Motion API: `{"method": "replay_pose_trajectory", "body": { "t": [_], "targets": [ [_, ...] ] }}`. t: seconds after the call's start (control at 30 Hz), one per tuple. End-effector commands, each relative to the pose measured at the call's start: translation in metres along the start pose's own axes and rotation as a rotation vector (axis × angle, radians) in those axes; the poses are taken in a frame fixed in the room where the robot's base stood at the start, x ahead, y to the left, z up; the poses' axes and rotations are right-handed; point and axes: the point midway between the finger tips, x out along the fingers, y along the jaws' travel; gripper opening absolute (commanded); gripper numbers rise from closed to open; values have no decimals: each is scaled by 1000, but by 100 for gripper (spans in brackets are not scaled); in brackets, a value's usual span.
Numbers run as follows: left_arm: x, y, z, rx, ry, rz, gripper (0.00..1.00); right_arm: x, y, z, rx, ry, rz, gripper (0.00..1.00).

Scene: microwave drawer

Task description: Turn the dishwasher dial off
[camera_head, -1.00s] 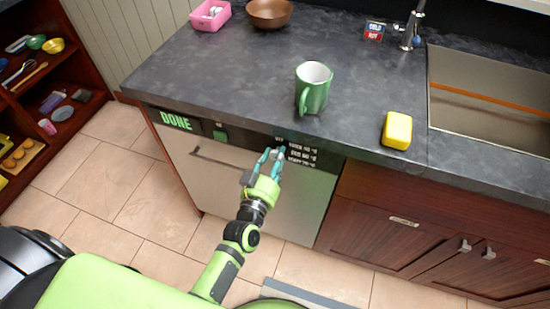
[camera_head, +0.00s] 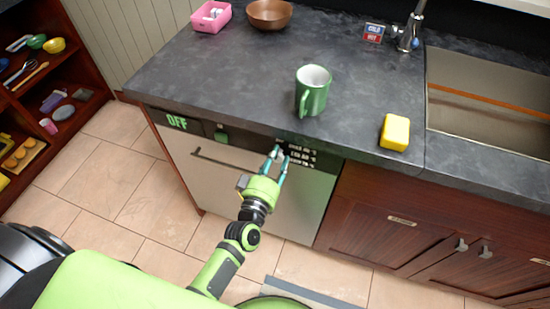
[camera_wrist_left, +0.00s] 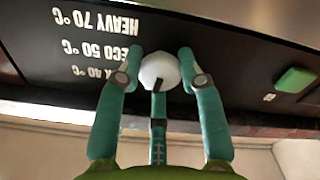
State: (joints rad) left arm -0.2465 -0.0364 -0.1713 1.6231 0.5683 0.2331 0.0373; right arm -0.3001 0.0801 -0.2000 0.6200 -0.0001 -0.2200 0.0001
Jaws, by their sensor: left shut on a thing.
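The dishwasher (camera_head: 222,175) is set under the counter, its door closed. Its display (camera_head: 177,121) reads OFF in green letters. The dial (camera_wrist_left: 160,72) is a round white knob with a dark pointer mark, on the black control panel (camera_wrist_left: 220,60) beside the printed programme labels. My left gripper (camera_head: 279,154) is at the panel, and in the left wrist view its teal fingers (camera_wrist_left: 160,80) are shut around the dial from both sides. The fingers mostly hide the dial in the head view. My right gripper is not in view.
A green mug (camera_head: 313,91), a yellow sponge (camera_head: 395,131), a brown bowl (camera_head: 269,13) and a pink container (camera_head: 211,16) stand on the dark counter (camera_head: 215,72). A sink (camera_head: 490,95) is at the right. A green button (camera_wrist_left: 295,79) sits on the panel.

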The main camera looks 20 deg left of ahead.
Motion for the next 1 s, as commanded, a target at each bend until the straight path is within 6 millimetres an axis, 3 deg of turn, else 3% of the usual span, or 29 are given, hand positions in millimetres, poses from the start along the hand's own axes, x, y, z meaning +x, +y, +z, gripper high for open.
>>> {"method": "replay_pose_trajectory", "body": {
  "t": [0.3,0.8,0.83,0.87,1.0],
  "targets": [
    [-2,-1,6,-111,-16,-4,5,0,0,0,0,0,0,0],
    [-2,-1,7,-133,-18,-5,5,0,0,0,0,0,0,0],
    [-2,-1,7,-133,-18,-5,46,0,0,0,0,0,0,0],
    [-2,-1,7,-133,-18,-5,58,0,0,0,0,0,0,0],
    [-2,-1,5,-131,-13,-4,61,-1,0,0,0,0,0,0]
  ]
}}
